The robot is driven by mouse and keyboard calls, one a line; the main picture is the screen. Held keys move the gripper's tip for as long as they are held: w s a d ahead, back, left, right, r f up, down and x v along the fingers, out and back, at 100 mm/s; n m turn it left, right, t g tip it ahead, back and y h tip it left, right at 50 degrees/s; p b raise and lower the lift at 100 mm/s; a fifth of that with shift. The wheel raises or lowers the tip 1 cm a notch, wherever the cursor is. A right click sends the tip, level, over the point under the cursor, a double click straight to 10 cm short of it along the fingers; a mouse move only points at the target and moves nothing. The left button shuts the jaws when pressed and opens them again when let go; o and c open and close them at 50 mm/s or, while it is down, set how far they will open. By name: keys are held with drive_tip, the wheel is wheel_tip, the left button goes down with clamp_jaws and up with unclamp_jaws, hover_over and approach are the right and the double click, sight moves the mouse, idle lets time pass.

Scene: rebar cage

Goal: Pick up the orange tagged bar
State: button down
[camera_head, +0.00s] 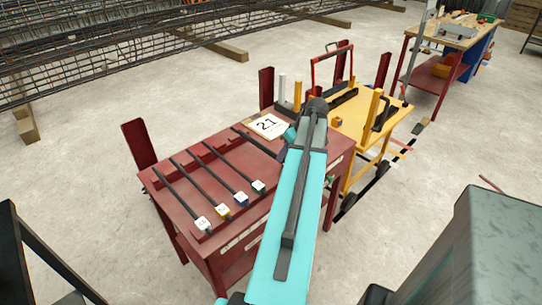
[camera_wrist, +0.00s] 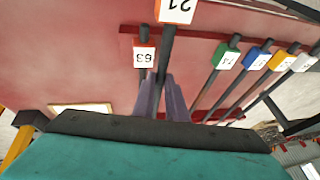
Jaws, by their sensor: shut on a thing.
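My gripper (camera_wrist: 165,98) is shut on a dark bar (camera_wrist: 166,52) whose orange-edged tag (camera_wrist: 176,11) reads 21, upside down in the wrist view. That tag looks larger and nearer than the others. A second bar, left of it in the wrist view, has a white tag with a red-orange top (camera_wrist: 143,56) reading 63.
The red table (camera_head: 190,150) holds bars tagged white (camera_head: 203,224), yellow (camera_head: 224,212), blue (camera_head: 241,198) and green (camera_head: 259,186). A 21 sign (camera_head: 268,125) lies at its back. A yellow cart (camera_head: 368,118) stands to the right. Rebar mesh (camera_head: 110,55) lies behind; floor between is clear.

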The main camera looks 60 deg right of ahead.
drive_tip(key=shift+s+d+r+b, duration=0.1)
drive_tip(key=shift+s+d, duration=0.05)
drive_tip(key=shift+s, duration=0.65)
drive_tip(key=shift+s+d+r+b, duration=0.1)
drive_tip(key=shift+s+d+b, duration=0.1)
drive_tip(key=shift+s, duration=0.6)
drive_tip(key=shift+s+d+r+b, duration=0.1)
drive_tip(key=shift+s+d, duration=0.05)
drive_tip(key=shift+s, duration=0.65)
drive_tip(key=shift+w+a+r, duration=0.15)
drive_tip(key=shift+w+a, duration=0.1)
drive_tip(key=shift+w, duration=0.35)
drive_tip(key=w+a+r+n+y, duration=0.1)
drive_tip(key=w+a+r, duration=0.3)
drive_tip(key=w+a, duration=0.95)
drive_tip(key=w+a+r+n, duration=0.1)
drive_tip(key=w+a+r, duration=0.2)
drive_tip(key=w+a, duration=1)
drive_tip(key=w+a+r+n, duration=0.1)
drive_tip(key=w+a, duration=0.3)
drive_tip(key=a, duration=0.7)
drive_tip(key=w+a+r, duration=0.4)
drive_tip(key=a, duration=0.8)
drive_tip(key=w+a+r+n, duration=0.1)
drive_tip(key=w+a, duration=0.4)
drive_tip(key=a, duration=0.6)
drive_tip(key=shift+a+r+n+g+y, duration=0.3)
drive_tip(key=shift+a+r+y, duration=0.1)
drive_tip(key=shift+r, duration=0.25)
